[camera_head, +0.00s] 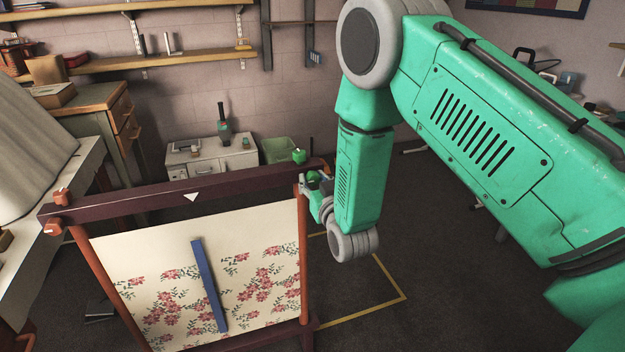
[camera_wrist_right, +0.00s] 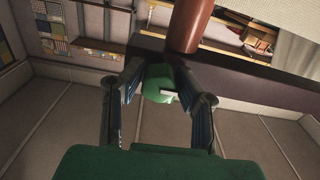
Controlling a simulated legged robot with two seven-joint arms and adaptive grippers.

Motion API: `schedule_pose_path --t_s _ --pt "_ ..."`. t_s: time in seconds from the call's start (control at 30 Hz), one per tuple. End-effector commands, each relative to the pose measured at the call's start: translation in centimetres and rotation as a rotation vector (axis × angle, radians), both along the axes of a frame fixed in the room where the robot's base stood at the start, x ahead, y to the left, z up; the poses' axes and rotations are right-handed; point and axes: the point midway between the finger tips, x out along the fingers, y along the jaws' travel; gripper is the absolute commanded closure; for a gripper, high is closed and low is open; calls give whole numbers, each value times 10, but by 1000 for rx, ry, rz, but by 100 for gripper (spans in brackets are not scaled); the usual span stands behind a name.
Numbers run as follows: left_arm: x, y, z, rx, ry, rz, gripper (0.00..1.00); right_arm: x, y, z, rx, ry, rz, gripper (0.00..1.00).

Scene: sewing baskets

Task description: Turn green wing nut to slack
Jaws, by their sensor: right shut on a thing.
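The green wing nut (camera_wrist_right: 160,84) sits at the dark frame bar in the right wrist view, between the two fingers of my right gripper (camera_wrist_right: 162,92). The fingers are shut on it; a small white mark shows on its face. In the head view my right gripper (camera_head: 318,184) is at the right end of the dark red top bar (camera_head: 160,199), by the upright post, and largely hides the nut. My left gripper is not in view.
The frame holds a floral cloth (camera_head: 235,235) with a blue strip (camera_head: 209,285) across it. Reddish knobs (camera_head: 61,196) are at the bar's left end. A white-covered table (camera_head: 60,230) stands left. Open floor with a yellow line (camera_head: 362,313) lies to the right.

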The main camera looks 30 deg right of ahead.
Motion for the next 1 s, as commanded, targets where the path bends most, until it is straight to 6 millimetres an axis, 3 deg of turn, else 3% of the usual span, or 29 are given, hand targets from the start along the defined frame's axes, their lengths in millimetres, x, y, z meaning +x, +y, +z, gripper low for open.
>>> schedule_pose_path --t_s 0.03,0.27,0.3,0.37,0.77,1.0 --pt "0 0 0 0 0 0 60 -4 1 -8 2 22 3 100" --pt "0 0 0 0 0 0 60 -4 2 -8 3 22 3 100" --pt "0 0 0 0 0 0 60 -4 2 -8 4 22 3 69" --pt "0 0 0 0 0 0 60 -4 1 -8 4 21 2 51" --pt "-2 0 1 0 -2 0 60 -8 2 -3 2 10 1 51" --pt "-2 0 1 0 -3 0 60 -49 12 -4 3 14 2 51"
